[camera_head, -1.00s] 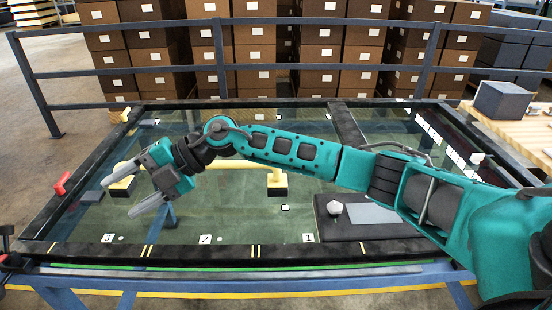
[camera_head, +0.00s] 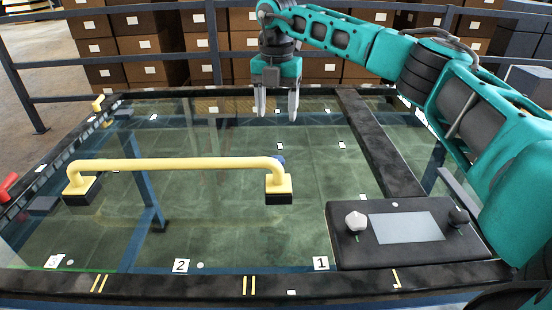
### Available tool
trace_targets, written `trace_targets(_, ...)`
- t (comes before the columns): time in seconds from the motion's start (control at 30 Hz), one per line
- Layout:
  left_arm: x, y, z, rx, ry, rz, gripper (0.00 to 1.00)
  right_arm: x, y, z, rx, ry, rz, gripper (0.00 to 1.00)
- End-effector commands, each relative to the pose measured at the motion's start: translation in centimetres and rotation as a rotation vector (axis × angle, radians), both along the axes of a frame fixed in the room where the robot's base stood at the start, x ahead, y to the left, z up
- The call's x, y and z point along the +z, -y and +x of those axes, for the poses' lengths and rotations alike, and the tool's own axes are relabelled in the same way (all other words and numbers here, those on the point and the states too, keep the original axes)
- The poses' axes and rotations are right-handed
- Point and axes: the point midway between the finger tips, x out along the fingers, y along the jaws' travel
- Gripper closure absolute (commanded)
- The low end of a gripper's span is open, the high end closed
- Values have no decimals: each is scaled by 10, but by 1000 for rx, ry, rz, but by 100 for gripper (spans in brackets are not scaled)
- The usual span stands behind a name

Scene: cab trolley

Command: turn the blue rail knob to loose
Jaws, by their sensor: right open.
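A small blue thing, likely the blue rail knob (camera_head: 280,160), shows just behind the right bend of the yellow rail (camera_head: 175,164). Most of it is hidden by the rail, so I cannot tell how it is turned. The yellow rail stands on two dark-based feet over the glass panel. My right gripper (camera_head: 277,117) points downward with its two grey fingers apart and nothing between them. In the picture it is above the blue knob and apart from it, toward the far side of the panel. My left gripper is not in view.
A black pad (camera_head: 372,261) with a white knob (camera_head: 355,220) and a grey plate (camera_head: 405,227) lies at the front right. A red handle (camera_head: 8,185) is at the left edge. A dark railing (camera_head: 110,61) and brown boxes (camera_head: 145,58) stand behind.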

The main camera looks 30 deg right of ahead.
Motion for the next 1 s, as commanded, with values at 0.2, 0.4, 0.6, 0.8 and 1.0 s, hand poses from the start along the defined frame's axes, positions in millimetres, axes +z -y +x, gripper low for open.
trace_targets(0.2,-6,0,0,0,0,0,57,-31,0,-1,1,-4,0,35)
trace_targets(0.4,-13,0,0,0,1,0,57,-74,0,-1,2,-4,0,35)
trace_targets(0.6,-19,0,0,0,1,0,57,-109,0,-1,2,-3,0,35)
trace_targets(0.8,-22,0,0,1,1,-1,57,-125,0,0,1,-2,1,35)
trace_targets(1.0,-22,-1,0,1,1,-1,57,-128,0,0,2,0,1,35)
